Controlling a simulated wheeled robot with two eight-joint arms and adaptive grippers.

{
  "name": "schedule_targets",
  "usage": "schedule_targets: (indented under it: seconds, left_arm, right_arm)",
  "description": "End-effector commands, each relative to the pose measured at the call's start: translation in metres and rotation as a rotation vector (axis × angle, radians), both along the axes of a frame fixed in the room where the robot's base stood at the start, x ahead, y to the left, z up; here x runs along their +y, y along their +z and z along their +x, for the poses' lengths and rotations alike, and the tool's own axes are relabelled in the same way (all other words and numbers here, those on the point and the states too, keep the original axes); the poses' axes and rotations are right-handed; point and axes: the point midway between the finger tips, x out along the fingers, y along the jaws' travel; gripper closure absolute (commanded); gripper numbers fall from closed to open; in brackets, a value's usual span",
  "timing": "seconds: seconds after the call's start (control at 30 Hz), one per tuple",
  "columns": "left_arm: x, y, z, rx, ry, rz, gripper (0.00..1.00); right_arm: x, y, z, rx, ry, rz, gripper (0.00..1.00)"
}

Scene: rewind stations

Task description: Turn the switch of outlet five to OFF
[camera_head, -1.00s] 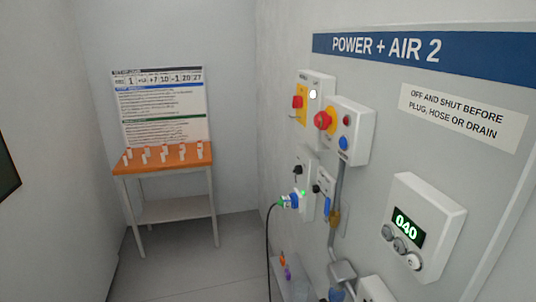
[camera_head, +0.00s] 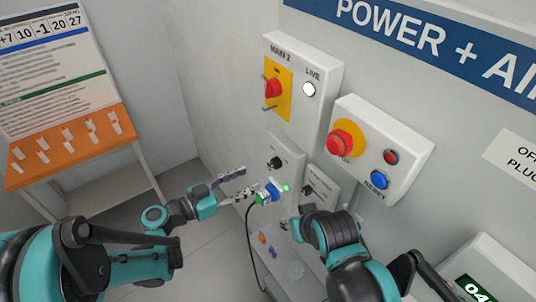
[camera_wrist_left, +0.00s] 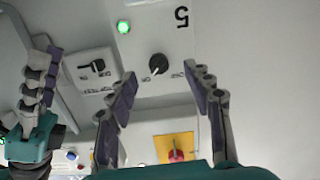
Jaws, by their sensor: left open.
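In the left wrist view, which is upside down, the knob (camera_wrist_left: 159,65) shows beside the digit 5. My left gripper (camera_head: 246,182) is open just left of the box. In its wrist view the fingers (camera_wrist_left: 163,78) stand apart on either side of the knob, with no visible contact. A blue plug (camera_head: 272,191) with a cable sits by the lamp. My right gripper (camera_wrist_left: 42,75) is near a neighbouring box; its jaw state is unclear.
Above are the main switch box (camera_head: 315,85) with a red knob on yellow and the red emergency button (camera_head: 340,144). A smaller box with a black lever (camera_wrist_left: 97,66) adjoins. An orange-topped table (camera_head: 75,145) stands left. A dark cable (camera_head: 249,240) hangs below.

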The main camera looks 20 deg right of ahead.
Motion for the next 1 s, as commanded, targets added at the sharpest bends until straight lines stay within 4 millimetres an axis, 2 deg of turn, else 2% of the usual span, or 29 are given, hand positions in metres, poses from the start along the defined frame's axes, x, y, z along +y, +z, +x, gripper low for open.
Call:
schedule_targets:
  seconds: [0.07,0.23,0.6,0.77,1.0]
  left_arm:
    - [-0.003,0.008,0.002,-0.044,-0.012,-0.034,0.49]
    - [-0.015,0.01,0.005,-0.08,-0.022,-0.057,0.49]
    - [-0.068,0.01,0.025,-0.078,-0.021,-0.057,0.49]
    - [-0.077,0.01,0.029,-0.077,-0.019,-0.056,0.49]
    - [-0.077,0.011,0.029,-0.077,-0.018,-0.056,0.49]
  right_arm:
    - [0.0,0.006,0.0,0.0,0.0,0.0,0.6]
    - [0.0,0.006,0.0,0.0,0.0,0.0,0.6]
    - [0.0,0.001,0.0,0.0,0.0,0.0,0.6]
    - [0.0,0.001,0.0,0.0,0.0,0.0,0.6]
    - [0.0,0.001,0.0,0.0,0.0,0.0,0.6]
